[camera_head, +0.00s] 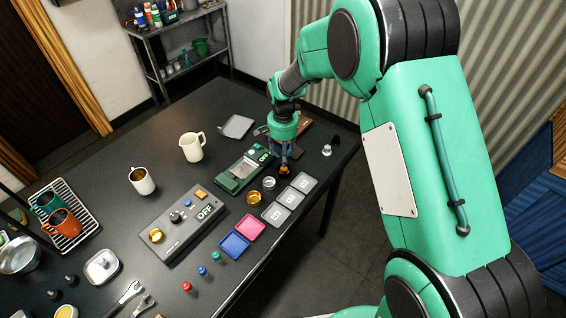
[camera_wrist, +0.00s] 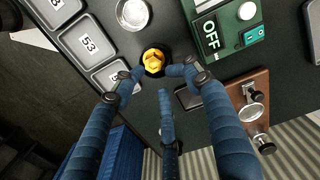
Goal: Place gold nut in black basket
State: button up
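The gold nut (camera_wrist: 153,58) shows in the wrist view with a dark round rim close around it. This rim looks like the black basket (camera_wrist: 142,48), with the nut inside it. In the head view the gold nut (camera_head: 284,169) is a small orange-gold spot just below my fingertips. My gripper (camera_wrist: 155,76) has three blue fingers spread around the near side of the nut, and a gap shows between their tips. In the head view my gripper (camera_head: 286,158) points down at the table, and the black basket is hard to make out there.
A green box marked OFF (camera_wrist: 222,28) stands close beside my fingers. Grey numbered trays (camera_wrist: 88,42) and a clear cup (camera_wrist: 132,13) are on the other side. A brown block with metal knobs (camera_wrist: 250,108) is nearby. A grey OFF panel (camera_head: 180,222) and white pitcher (camera_head: 192,147) stand farther left.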

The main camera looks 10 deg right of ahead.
notch_tip(320, 180, up, 7)
dwell(0.3)
jog(key=shift+f, duration=0.15)
dwell(0.6)
jog(key=s+d+r+n+t, duration=0.1)
jog(key=s+d+r, duration=0.2)
jog(key=s+r, duration=0.6)
jog(key=s+d+r+n+t, duration=0.2)
jog(key=s+d+r, duration=0.3)
jog(key=r, duration=0.7)
jog(key=s+d+r+n+t, duration=0.1)
jog(key=s+r, duration=0.1)
jog(key=s, duration=0.9)
jog(key=s+d+r+n+t, duration=0.1)
jog(key=s+d+r+n, duration=0.1)
jog(key=s, duration=1)
jog(key=shift+s+d+r+t, duration=0.2)
jog(key=shift+d+r+t, duration=0.1)
jog(key=shift+r, duration=0.1)
